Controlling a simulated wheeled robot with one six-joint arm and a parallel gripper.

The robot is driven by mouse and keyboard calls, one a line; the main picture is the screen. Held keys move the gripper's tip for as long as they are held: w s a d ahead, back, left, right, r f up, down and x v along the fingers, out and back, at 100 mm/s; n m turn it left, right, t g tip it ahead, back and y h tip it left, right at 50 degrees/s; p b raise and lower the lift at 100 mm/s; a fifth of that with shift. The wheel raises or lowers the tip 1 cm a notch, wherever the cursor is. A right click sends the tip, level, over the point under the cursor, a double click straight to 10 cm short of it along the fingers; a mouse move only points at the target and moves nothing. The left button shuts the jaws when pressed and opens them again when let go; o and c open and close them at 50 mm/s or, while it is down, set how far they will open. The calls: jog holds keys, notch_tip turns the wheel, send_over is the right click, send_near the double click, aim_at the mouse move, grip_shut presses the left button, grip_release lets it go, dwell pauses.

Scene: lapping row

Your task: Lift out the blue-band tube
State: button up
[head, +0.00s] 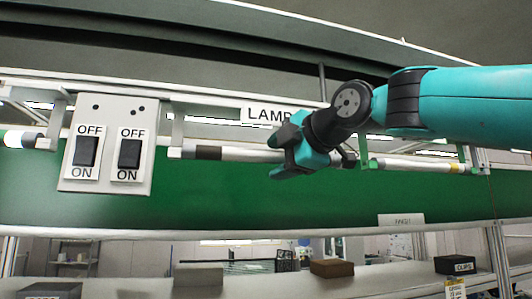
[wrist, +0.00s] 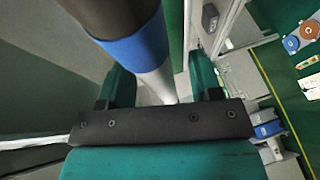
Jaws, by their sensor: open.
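The blue-band tube shows in the wrist view (wrist: 150,75) with a dark section, a blue band (wrist: 136,46) and a white length. It passes between the two fingers of my gripper (wrist: 160,88), which is open. I cannot tell whether either finger touches it. In the head view my gripper (head: 284,150) is at a white tube with a dark band (head: 235,154) under the LAMP sign (head: 268,115). My gripper covers part of that tube, and no blue band shows there.
A switch panel (head: 110,105) with two rocker switches is left of my gripper. Another tube with a yellow band (head: 425,165) sits in green holders to the right. A white tube (head: 20,139) is at far left. A brown block (head: 332,268) and dark boxes stand below.

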jog(key=c, duration=1)
jog(key=shift+c, duration=0.2)
jog(key=shift+r, duration=0.1)
jog(key=shift+r, duration=0.65)
jog(key=s+d+b, duration=0.2)
jog(key=s+b, duration=0.3)
jog(key=s, duration=0.3)
jog(key=s+d+b, duration=0.3)
jog(key=s+b, duration=0.1)
jog(key=s, duration=0.5)
jog(key=shift+s+b, duration=0.2)
jog(key=shift+b, duration=0.15)
jog(key=shift+r, duration=0.2)
jog(key=shift+s, duration=0.1)
